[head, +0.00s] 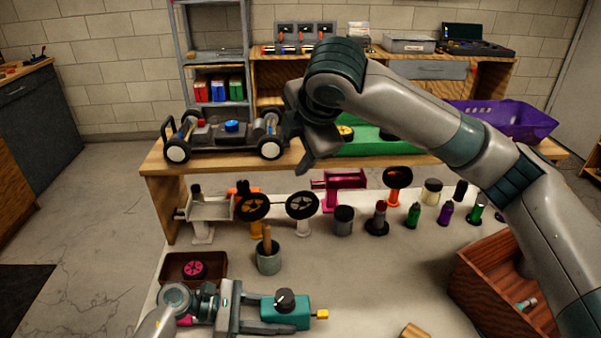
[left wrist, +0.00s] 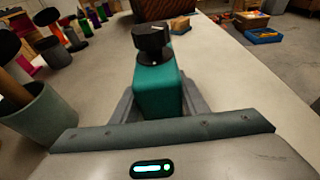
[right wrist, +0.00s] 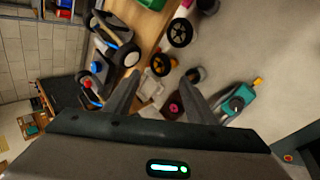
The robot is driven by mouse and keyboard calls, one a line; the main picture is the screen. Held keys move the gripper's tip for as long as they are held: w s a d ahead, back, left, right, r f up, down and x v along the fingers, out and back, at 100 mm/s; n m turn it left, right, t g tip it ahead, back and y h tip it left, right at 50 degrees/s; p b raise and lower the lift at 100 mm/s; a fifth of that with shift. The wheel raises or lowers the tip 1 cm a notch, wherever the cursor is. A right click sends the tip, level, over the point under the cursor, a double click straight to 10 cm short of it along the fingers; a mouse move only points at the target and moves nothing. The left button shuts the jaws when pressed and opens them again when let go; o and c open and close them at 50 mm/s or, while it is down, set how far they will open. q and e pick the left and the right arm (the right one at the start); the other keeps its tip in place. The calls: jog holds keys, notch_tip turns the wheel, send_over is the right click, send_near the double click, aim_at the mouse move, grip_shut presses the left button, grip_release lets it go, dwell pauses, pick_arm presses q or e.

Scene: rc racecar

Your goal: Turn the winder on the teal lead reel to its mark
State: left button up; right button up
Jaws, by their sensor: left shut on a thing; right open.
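The teal lead reel (head: 284,316) is a box with a black winder knob (head: 285,299) on top and a yellow tip at its right end. My left gripper (head: 292,325) is shut on the reel's sides. The left wrist view shows the teal body (left wrist: 158,92) between the fingers, with the black knob (left wrist: 151,44) upright on top. My right gripper (head: 312,160) is open and empty, high above the back of the table, well away from the reel. The right wrist view shows the reel (right wrist: 236,102) beyond its fingers (right wrist: 155,98), to the right.
A wooden tray (head: 170,268) with a pink wheel lies left of the reel. A grey-green pot (head: 269,262) with a handle stands behind it. Wheels on stands, bottles and jars fill the table's back. A reddish wooden box (head: 490,296) stands right. The racecar (head: 225,135) sits on the rear bench.

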jog(key=shift+w+d+r+m+t, duration=0.3)
jog(key=shift+w+d+r, duration=0.2)
jog(key=shift+r, duration=0.2)
jog(key=n+g+h, duration=0.2)
jog(key=n+g, duration=0.6)
jog(key=n, duration=0.6)
send_over(285, 295)
notch_tip(285, 295, down, 15)
jog(key=shift+s, duration=0.1)
jog(key=shift+f, duration=0.1)
notch_tip(285, 295, down, 12)
jog(key=shift+r, duration=0.1)
jog(key=shift+c, duration=0.5)
jog(key=c, duration=0.9)
